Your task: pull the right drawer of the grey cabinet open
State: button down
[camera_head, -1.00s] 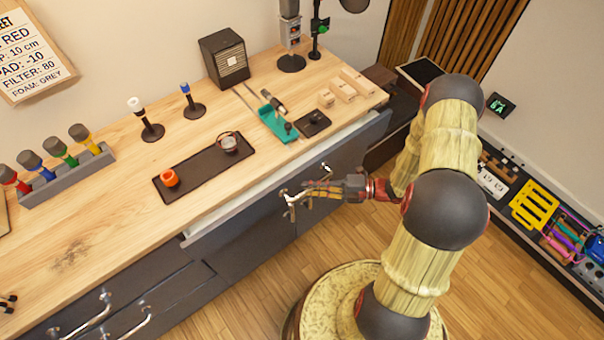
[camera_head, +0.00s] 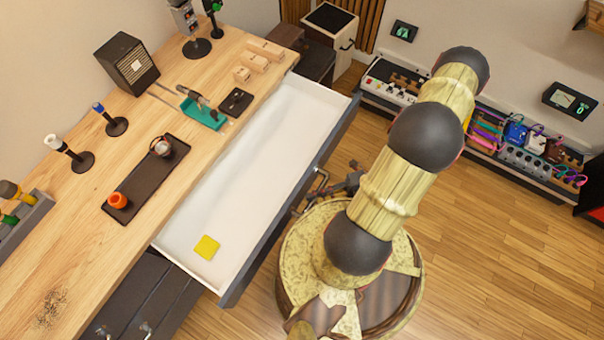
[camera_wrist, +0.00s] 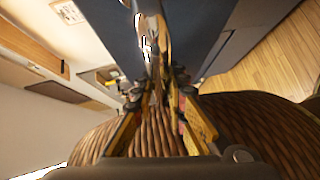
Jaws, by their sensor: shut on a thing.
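The right drawer (camera_head: 262,170) of the grey cabinet stands far out, its white inside showing, with a yellow square (camera_head: 207,247) lying in it near the front left. Its dark front panel (camera_head: 298,212) carries a metal bar handle (camera_head: 318,184). My gripper (camera_head: 322,190) is at that handle, partly hidden behind my arm. In the wrist view my gripper (camera_wrist: 158,85) has its fingers closed around the metal handle (camera_wrist: 151,40), with the dark drawer front behind it.
The wooden worktop (camera_head: 110,230) holds a dark tray (camera_head: 140,195) with an orange cup and a small glass. A pedal rack (camera_head: 500,140) stands along the right wall. Wood floor (camera_head: 500,250) is free at right.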

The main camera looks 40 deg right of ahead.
jog(key=shift+s+d, duration=0.25)
jog(key=shift+s, duration=0.55)
jog(key=c, duration=1.8)
grip_release()
jog(key=shift+o, duration=0.2)
jog(key=v, duration=1.2)
